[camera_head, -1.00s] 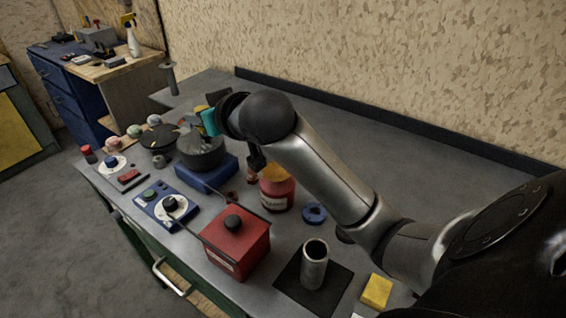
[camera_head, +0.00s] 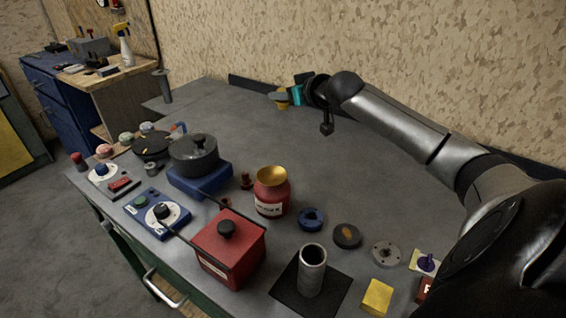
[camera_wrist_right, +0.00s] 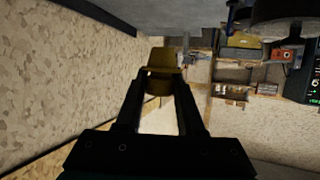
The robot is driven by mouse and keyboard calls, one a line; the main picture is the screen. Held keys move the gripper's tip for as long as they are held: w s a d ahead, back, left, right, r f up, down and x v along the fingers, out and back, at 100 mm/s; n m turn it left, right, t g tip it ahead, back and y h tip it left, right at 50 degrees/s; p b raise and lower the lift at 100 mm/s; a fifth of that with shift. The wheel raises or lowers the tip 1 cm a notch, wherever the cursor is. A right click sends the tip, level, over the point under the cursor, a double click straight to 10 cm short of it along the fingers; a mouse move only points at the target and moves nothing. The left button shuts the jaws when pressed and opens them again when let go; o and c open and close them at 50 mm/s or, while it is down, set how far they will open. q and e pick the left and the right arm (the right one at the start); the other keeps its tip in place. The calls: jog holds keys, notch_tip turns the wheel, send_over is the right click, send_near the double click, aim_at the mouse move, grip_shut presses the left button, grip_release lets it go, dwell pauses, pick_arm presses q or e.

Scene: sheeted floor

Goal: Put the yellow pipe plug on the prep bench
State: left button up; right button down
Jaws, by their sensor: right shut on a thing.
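The yellow pipe plug (camera_head: 282,97) is at the tip of my right gripper (camera_head: 291,96), above the far part of the grey-topped bench (camera_head: 345,170) near the wall. In the wrist view the yellow plug (camera_wrist_right: 158,63) sits between the two dark fingertips (camera_wrist_right: 159,82), which are shut on it. It is clear of the bench's other objects. A second bench with a wooden top (camera_head: 118,76) and blue drawers stands at the back left. The frames do not show which one is the prep bench. My left gripper is not in view.
The near part of the grey bench is crowded: a grey pot (camera_head: 195,158) on a blue base, a red canister (camera_head: 271,196), a red box (camera_head: 229,250), a metal cylinder (camera_head: 312,272) on a black mat. The grey top's far middle is clear. A spray bottle (camera_head: 126,50) stands on the wooden top.

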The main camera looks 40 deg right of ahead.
jog(key=b, duration=0.3)
send_over(283, 166)
notch_tip(283, 166, down, 13)
jog(key=shift+f, duration=0.5)
jog(key=shift+f+b, duration=0.3)
jog(key=shift+f, duration=0.15)
notch_tip(283, 166, down, 4)
jog(key=shift+r+b, duration=0.2)
jog(key=shift+b, duration=0.45)
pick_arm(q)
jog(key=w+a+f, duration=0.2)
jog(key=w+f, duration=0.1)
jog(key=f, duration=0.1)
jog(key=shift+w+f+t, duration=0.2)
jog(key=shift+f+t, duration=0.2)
pick_arm(e)
jog(key=c, duration=1)
grip_release()
jog(key=shift+f, duration=0.15)
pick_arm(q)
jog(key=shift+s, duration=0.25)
pick_arm(e)
jog(key=o, duration=0.5)
